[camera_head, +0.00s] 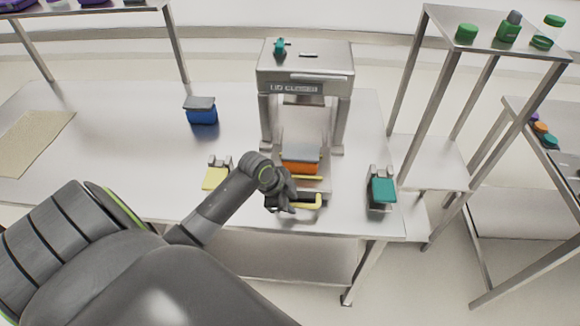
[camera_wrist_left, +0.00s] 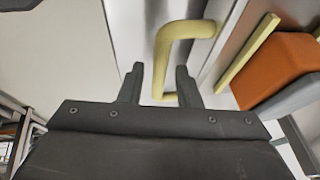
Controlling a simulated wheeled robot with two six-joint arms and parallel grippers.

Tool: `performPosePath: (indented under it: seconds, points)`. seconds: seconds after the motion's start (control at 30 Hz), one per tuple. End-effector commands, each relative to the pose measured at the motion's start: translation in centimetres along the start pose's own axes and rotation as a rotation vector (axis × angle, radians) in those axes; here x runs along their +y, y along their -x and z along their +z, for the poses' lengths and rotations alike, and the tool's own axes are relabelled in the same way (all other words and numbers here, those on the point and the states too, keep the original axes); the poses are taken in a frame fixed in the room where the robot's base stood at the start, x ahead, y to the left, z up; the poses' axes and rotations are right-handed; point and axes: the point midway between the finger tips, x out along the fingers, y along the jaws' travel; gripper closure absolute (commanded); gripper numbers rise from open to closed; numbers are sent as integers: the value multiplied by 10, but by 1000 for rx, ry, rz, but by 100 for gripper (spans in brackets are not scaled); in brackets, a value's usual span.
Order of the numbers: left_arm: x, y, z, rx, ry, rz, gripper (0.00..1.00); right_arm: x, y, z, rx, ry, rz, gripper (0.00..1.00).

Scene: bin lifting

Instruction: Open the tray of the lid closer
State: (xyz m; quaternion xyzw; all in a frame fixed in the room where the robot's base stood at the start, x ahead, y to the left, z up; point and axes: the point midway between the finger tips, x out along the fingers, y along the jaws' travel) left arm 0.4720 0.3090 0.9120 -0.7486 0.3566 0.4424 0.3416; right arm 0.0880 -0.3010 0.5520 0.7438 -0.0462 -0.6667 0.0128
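The lid closer (camera_head: 305,72) is a grey metal press standing at the back middle of the table. Its tray (camera_head: 313,186) lies low at the front and bears an orange bin (camera_head: 300,166) with a grey lid. A yellow handle (camera_head: 310,204) sits at the tray's front. My left gripper (camera_head: 290,206) is at the left part of this handle. In the left wrist view its two fingers (camera_wrist_left: 160,84) are apart, with the yellow handle (camera_wrist_left: 180,30) reaching between them. Contact cannot be told. My right gripper is not in view.
A blue bin (camera_head: 202,115) with a grey lid stands at the back left. A yellow-topped device (camera_head: 215,178) and a teal-topped one (camera_head: 382,190) stand left and right of the tray. A shelf (camera_head: 490,28) with green containers stands right.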

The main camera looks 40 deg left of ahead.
Motion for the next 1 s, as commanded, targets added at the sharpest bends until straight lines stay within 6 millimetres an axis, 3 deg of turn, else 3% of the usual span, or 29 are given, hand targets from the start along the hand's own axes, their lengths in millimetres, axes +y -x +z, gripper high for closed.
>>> performPosePath:
  seconds: [0.3, 0.47, 1.0]
  points:
    - [0, 0, 0, 0, 0, 0, 64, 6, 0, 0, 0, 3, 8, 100]
    - [-1, 11, 1, -1, -2, -3, 64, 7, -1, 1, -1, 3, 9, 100]
    - [-1, 110, 2, -4, -5, -4, 64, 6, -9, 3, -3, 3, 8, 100]
